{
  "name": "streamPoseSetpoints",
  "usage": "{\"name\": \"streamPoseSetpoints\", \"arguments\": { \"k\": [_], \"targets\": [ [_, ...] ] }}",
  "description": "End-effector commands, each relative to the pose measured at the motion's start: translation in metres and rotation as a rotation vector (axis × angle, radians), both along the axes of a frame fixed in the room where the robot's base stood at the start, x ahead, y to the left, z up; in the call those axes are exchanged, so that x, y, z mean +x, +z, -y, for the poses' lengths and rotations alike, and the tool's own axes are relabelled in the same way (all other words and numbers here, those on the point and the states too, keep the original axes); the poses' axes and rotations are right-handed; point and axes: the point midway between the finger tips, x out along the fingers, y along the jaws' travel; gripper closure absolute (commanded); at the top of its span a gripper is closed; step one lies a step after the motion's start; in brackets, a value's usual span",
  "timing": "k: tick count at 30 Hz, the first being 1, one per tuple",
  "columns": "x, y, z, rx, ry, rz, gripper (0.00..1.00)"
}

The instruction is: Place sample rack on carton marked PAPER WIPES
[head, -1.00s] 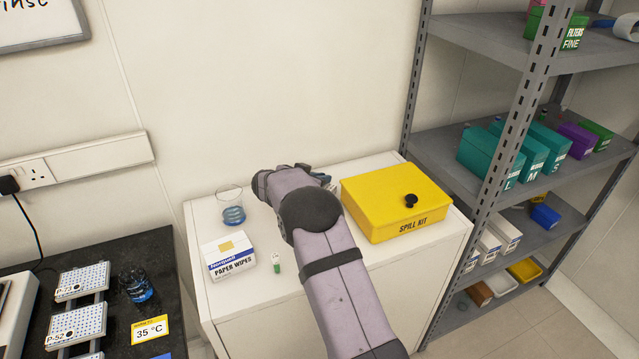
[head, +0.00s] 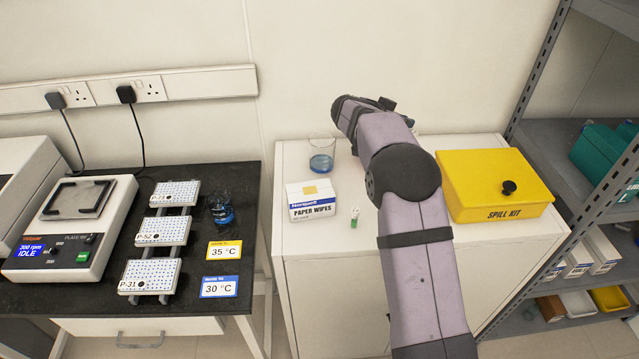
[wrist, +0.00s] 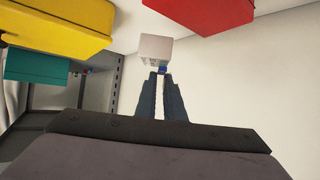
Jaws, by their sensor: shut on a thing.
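The carton marked PAPER WIPES (head: 312,208) stands at the front left of the white cabinet top in the head view. It is white and blue with a tan patch on top. My gripper (wrist: 160,74) has its two dark fingers close together in the wrist view, shut on a small blue part. A pale block (wrist: 156,46) with small dark marks shows right at the fingertips; it appears to be the held sample rack, though its form is unclear. In the head view my arm hides the fingertips and the held thing, behind and to the right of the carton.
A beaker of blue liquid (head: 321,155) stands behind the carton, and a small green-capped vial (head: 354,217) is at its right. A yellow spill kit (head: 492,186) is right of my arm. A red box (wrist: 205,12) shows in the wrist view. Shelving (head: 590,140) stands right.

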Motion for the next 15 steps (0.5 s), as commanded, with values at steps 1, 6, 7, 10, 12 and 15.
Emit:
{"name": "streamPoseSetpoints", "arguments": {
  "k": [1,6,7,10,12,15],
  "targets": [
    [0.004,0.004,-0.019,0.000,0.029,0.004,1.00],
    [0.013,0.024,-0.091,-0.002,0.134,0.009,1.00],
    [0.013,0.029,-0.104,-0.001,0.154,0.010,1.00],
    [0.012,0.045,-0.151,-0.001,0.225,0.010,1.00],
    [0.008,0.056,-0.184,-0.003,0.274,0.011,1.00],
    [-0.001,0.071,-0.229,-0.003,0.345,0.011,1.00]
  ]
}}
